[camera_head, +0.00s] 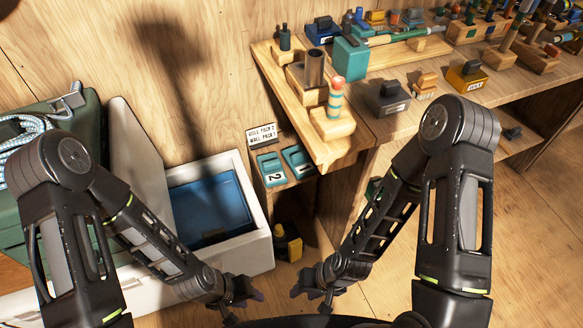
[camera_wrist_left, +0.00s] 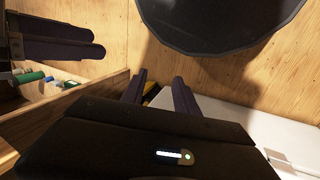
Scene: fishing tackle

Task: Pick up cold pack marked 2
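The cold pack marked 2 (camera_head: 271,170) is a teal block with a white number label. It rests on a small wooden shelf beside the cooler. A similar teal pack marked 1 (camera_head: 298,160) lies just to its right. My left gripper (camera_head: 244,302) is low at the bottom of the head view, below the packs and away from them. Its two fingers stand apart and empty in the left wrist view (camera_wrist_left: 160,92). My right gripper (camera_head: 310,297) is beside it, also apart from the packs, with its fingers open and empty. No pack is recognisable in the left wrist view.
An open white cooler (camera_head: 262,249) with a blue interior stands left of the shelf. A small sign (camera_head: 262,135) is above the packs. A yellow and black bottle (camera_head: 288,243) stands below. The wooden bench (camera_head: 393,66) holds tackle. Floor at lower right is clear.

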